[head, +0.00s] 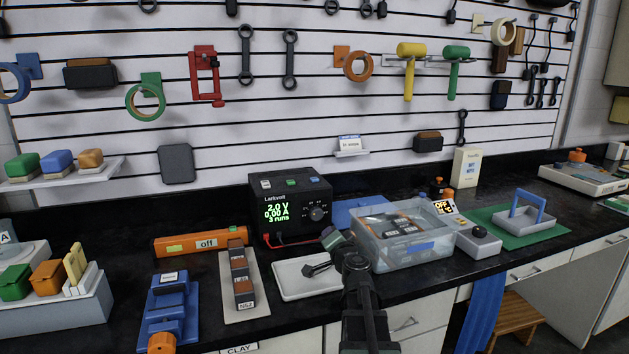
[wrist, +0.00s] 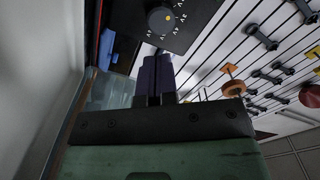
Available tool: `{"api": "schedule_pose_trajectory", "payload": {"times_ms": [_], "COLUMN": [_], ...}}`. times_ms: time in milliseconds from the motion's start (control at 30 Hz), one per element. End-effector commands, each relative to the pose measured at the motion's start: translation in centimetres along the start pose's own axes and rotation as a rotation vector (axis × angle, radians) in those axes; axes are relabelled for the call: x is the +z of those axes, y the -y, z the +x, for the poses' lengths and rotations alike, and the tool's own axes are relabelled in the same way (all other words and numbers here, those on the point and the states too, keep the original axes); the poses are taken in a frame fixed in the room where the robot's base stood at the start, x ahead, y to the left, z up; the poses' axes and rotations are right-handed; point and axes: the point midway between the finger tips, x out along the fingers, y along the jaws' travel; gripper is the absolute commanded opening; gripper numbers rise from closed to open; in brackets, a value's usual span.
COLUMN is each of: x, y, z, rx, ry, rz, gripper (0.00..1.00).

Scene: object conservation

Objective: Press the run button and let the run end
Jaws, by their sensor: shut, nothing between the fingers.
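The black power supply (head: 262,207) stands on the dark bench against the slotted wall. Its green display reads 2.0 V, 0.00 A and 3 runs. A white button (head: 266,184), a green button (head: 291,182) and a blue button (head: 313,179) sit along its top. Its front has a round dial (head: 317,213), also visible in the wrist view (wrist: 161,20). My gripper (head: 328,234) is shut and empty, in front of the power supply's lower right. In the wrist view its dark fingers (wrist: 155,62) are together, pointing toward the dial face. No contact with a button shows.
An orange bar marked off (head: 201,242) lies left of the power supply. A clear bin (head: 405,250) stands close right of my gripper. A white tray (head: 305,291) lies below it.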

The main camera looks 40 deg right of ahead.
Motion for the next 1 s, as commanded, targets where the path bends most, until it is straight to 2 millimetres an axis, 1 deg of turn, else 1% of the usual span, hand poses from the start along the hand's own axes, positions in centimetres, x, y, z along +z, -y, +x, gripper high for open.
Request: {"api": "schedule_pose_trajectory", "payload": {"times_ms": [167, 233, 267, 367, 433, 500, 567, 600, 667, 700, 767, 800, 867, 900, 1000], "x": [-0.1, -0.6, -0.9, -3.0, -5.1, -7.5, -9.3, -10.3, -11.8, -12.7, -14.1, -14.9, -16.0, -16.6, -17.7], "y": [0.1, 0.8, 1.3, 4.1, 6.6, 9.0, 11.0, 12.3, 14.1, 15.4, 17.1, 18.2, 19.7, 20.5, 21.3], "z": [0.0, 0.0, 0.0, 0.3, 1.4, 3.2, 4.9, 6.2, 8.1, 9.5, 11.6, 13.1, 15.4, 16.8, 20.1], "rx": [0.000, 0.000, 0.000, 0.000, 0.000, 0.003, 0.002, 0.001, -0.002, -0.004, -0.007, -0.007, -0.003, 0.003, 0.035], "ry": [0.000, 0.000, 0.000, 0.001, 0.002, 0.010, 0.033, 0.055, 0.096, 0.130, 0.190, 0.235, 0.315, 0.374, 0.542], "rz": [0.000, 0.000, 0.000, 0.000, -0.002, -0.022, -0.052, -0.075, -0.112, -0.138, -0.180, -0.208, -0.252, -0.281, -0.351], "gripper": [0.00, 0.00, 0.00, 0.00, 0.00, 0.00, 0.00, 0.00, 0.00, 0.00, 0.00, 0.00, 0.00, 0.00, 0.00]}}
